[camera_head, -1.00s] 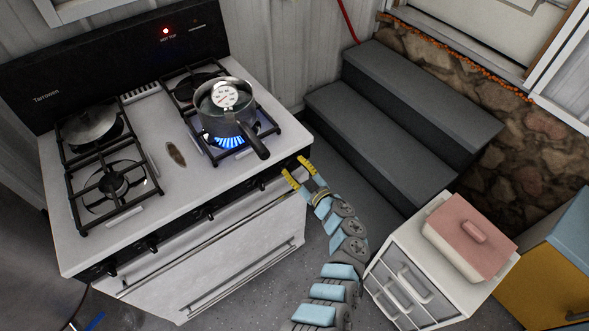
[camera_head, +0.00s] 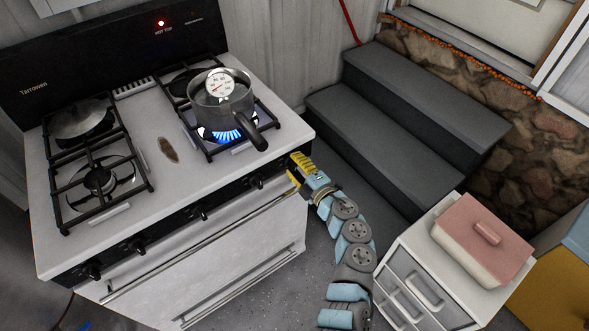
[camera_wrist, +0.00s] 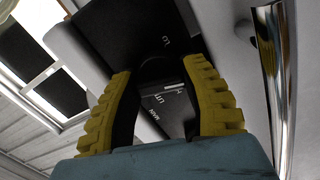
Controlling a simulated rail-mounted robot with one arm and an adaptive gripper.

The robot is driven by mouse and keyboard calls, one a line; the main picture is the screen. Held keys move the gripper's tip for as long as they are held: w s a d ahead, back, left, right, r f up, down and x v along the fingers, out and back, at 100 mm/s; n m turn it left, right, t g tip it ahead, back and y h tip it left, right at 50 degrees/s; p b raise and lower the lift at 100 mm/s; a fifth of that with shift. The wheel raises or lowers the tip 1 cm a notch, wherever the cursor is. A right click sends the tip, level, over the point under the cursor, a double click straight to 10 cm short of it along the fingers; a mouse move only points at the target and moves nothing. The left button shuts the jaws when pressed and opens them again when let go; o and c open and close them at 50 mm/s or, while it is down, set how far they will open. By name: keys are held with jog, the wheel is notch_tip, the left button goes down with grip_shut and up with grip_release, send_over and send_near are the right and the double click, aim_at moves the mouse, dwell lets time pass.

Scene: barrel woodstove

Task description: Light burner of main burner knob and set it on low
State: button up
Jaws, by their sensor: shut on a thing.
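The white stove (camera_head: 160,215) has a dark front strip with several black knobs. The main burner knob (camera_wrist: 158,70) is a dark round shape between my yellow fingers in the wrist view, near a panel label that reads "MAIN". My gripper (camera_head: 297,167) is shut on this knob at the right end of the strip; the gripper hides it in the head view. The front right burner (camera_head: 228,135) burns with a bright blue flame. A steel saucepan (camera_head: 232,112) with a dial thermometer (camera_head: 218,85) stands over it. The knob's exact setting cannot be read.
A long oven handle (camera_head: 200,245) runs below the knobs. A lidded pan (camera_head: 80,122) sits on the back left burner. The saucepan's black handle (camera_head: 250,132) points towards the front right. Grey steps (camera_head: 410,130) and a white drawer unit (camera_head: 425,275) stand to the right.

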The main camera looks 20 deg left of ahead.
jog(key=n+b, duration=0.4)
jog(key=shift+f+n, duration=0.35)
jog(key=shift+n, duration=0.05)
jog(key=n+b, duration=0.2)
jog(key=b, duration=0.1)
jog(key=shift+n, duration=0.3)
jog(key=n+b, duration=0.4)
jog(key=shift+r, duration=0.1)
jog(key=shift+n+b, duration=0.55)
jog(key=shift+n, duration=0.05)
jog(key=shift+r, duration=0.15)
jog(key=o, duration=1.2)
